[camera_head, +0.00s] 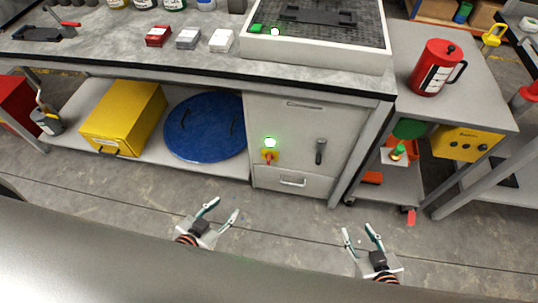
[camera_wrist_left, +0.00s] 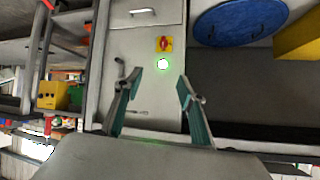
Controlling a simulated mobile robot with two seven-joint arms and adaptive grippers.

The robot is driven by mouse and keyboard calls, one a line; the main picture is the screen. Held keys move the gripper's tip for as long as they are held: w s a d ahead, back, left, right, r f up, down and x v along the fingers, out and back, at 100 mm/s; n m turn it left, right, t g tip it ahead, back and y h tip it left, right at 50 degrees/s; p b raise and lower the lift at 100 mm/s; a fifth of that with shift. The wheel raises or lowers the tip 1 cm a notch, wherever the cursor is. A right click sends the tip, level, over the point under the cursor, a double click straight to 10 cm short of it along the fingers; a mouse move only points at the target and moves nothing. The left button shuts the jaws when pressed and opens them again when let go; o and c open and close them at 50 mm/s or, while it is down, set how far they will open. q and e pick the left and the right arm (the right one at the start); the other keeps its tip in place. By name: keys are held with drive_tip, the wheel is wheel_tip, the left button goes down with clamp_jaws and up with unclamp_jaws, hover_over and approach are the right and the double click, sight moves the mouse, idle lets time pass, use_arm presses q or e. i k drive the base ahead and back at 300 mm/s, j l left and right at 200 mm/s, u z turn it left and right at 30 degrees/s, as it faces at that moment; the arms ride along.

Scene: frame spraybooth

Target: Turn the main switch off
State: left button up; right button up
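The main switch (camera_head: 268,157), a red rotary knob on a yellow plate, sits on the grey cabinet front (camera_head: 312,125) under the bench. A lit green lamp (camera_head: 270,142) is just above it. In the left wrist view, which is upside down, the switch (camera_wrist_left: 164,44) and lamp (camera_wrist_left: 163,64) lie ahead, beyond the fingertips. The exact knob angle is too small to tell. My left gripper (camera_head: 226,207) is open and empty, in front of the cabinet and apart from the switch; its fingers also show in the wrist view (camera_wrist_left: 159,75). My right gripper (camera_head: 357,229) is open and empty, further right.
A dark lever handle (camera_head: 320,151) is right of the switch, with a drawer handle (camera_head: 292,182) below. A blue round lid (camera_head: 205,126) and yellow box (camera_head: 124,118) are on the lower shelf. A cart (camera_head: 470,95) stands right. The floor before the cabinet is clear.

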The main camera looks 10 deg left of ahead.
sight(269, 156)
drive_tip(key=i+l+u, duration=0.15)
drive_tip(key=l+u, duration=0.2)
drive_tip(key=l, duration=0.4)
drive_tip(key=l+u, duration=0.3)
drive_tip(key=l, duration=0.45)
